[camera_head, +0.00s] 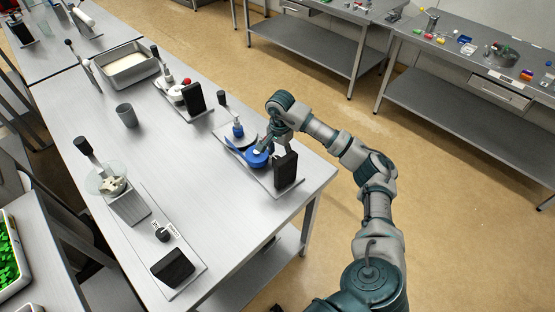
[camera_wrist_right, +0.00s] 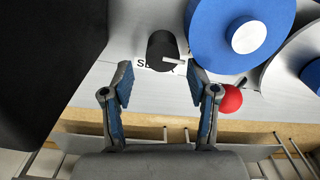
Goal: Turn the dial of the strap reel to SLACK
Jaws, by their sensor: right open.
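The strap reel has a blue disc with a white hub (camera_wrist_right: 240,30), and it stands on the right part of the table in the head view (camera_head: 257,160). Its dial (camera_wrist_right: 161,46) is a black knob with a pale pointer that points to the right in the wrist view. A label beside the dial reads "S" and more letters, partly covered. My right gripper (camera_wrist_right: 160,86) is open, with the dial ahead of and between its two fingers, not visibly touched. In the head view my right gripper (camera_head: 267,144) hides the dial. My left gripper is not in view.
A red ball (camera_wrist_right: 231,98) sits close to the right finger. A black block (camera_head: 286,171) stands on the same board. Another device with a black knob (camera_head: 163,234), a grey cup (camera_head: 126,115) and a tray (camera_head: 128,82) are on the table. The table's middle is clear.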

